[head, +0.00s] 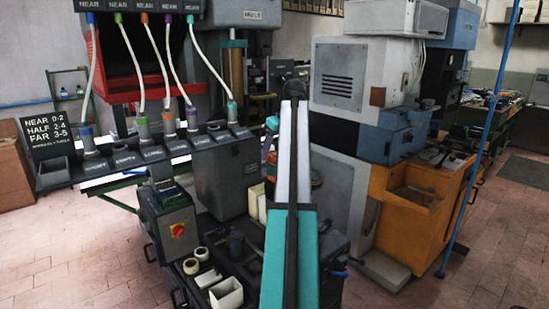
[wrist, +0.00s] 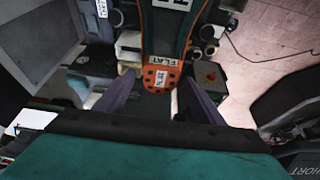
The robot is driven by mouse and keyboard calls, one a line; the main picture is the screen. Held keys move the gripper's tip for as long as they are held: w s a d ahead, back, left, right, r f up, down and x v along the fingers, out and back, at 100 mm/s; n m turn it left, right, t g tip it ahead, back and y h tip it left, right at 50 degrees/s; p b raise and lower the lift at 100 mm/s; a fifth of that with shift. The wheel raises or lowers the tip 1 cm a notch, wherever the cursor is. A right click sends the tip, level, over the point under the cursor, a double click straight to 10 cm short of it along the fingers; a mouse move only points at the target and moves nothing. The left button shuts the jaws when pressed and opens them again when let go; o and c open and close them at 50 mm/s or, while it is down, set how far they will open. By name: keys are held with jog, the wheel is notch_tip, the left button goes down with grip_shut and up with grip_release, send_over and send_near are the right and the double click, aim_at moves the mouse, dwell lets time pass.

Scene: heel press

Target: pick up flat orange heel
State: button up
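The flat orange heel (wrist: 161,77) shows in the wrist view as a rounded orange piece with dark holes and a white label, below a band reading FLAT. It sits at the lower end of a teal and orange part (wrist: 163,35). My gripper (wrist: 157,85) is open, with one grey-purple finger on each side of the heel. Gaps show between the heel and both fingers; I cannot tell the height difference. In the head view my arm hides the gripper, and the heel cannot be made out with certainty.
A dark cart (head: 320,255) carries white bins (head: 226,294), rolls and a grey box (head: 226,172). A control box with a red switch (head: 177,230) stands at its left. A blue-grey and orange machine (head: 410,215) stands at the right. White hoses hang at the upper left. Tiled floor lies open at the left.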

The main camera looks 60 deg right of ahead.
aim_at(272, 152)
jog(key=c, duration=0.9)
jog(key=shift+r, duration=0.2)
jog(key=shift+c, duration=0.2)
jog(key=shift+r+b, duration=0.5)
jog(key=shift+r, duration=0.9)
jog(key=shift+s+a+r, duration=0.1)
jog(key=shift+r, duration=0.05)
jog(key=s+a, duration=0.2)
jog(key=s, duration=0.2)
jog(key=s+a+r+b, duration=0.1)
jog(key=s+a, duration=0.2)
jog(key=s, duration=0.2)
jog(key=s+a+b, duration=0.1)
jog(key=s+a, duration=0.2)
jog(key=s, duration=0.1)
jog(key=shift+s+r, duration=0.25)
